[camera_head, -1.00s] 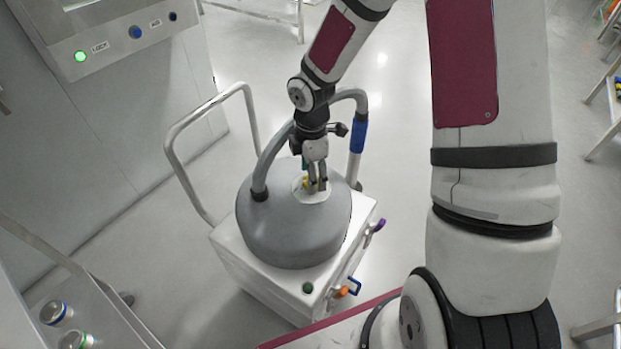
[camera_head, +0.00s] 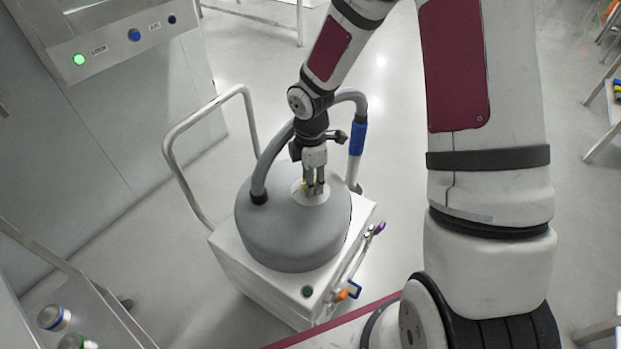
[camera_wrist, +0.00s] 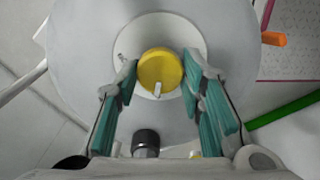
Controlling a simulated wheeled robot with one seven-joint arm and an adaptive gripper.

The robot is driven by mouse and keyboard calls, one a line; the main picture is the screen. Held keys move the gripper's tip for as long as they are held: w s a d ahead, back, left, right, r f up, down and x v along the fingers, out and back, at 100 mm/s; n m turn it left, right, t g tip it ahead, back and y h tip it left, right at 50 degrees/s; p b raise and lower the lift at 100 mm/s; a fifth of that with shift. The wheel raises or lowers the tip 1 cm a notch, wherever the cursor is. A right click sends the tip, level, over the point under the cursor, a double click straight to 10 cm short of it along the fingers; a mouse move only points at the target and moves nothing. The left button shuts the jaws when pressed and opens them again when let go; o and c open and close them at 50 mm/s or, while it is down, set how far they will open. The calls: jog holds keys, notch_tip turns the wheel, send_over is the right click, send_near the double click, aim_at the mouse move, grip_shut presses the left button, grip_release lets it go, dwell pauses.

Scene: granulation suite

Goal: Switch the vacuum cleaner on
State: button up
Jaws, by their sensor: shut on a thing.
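The vacuum cleaner (camera_head: 285,235) is a grey dome on a white wheeled cart, with a grey hose on top. A round white plate (camera_head: 322,196) sits on the dome. In the wrist view a yellow knob (camera_wrist: 160,68) stands in the middle of the white plate (camera_wrist: 160,24). The knob's white pointer mark faces the bottom of the picture. My gripper (camera_head: 314,192) points down at the plate from above. Its green-padded fingers (camera_wrist: 159,70) are shut on the yellow knob, one on each side. In the head view the fingers mostly hide the knob.
A bent metal push handle (camera_head: 178,165) rises at the cart's left. A hose wand with a blue grip (camera_head: 357,138) stands behind. Coloured tools (camera_head: 352,290) hang on the cart's right side. Open floor lies around.

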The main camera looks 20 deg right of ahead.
jog(key=m, duration=0.8)
jog(key=shift+m+p, duration=0.3)
jog(key=m, duration=0.4)
jog(key=shift+m, duration=2.5)
jog(key=o, duration=1.1)
jog(key=shift+o, duration=0.2)
jog(key=shift+r, duration=0.1)
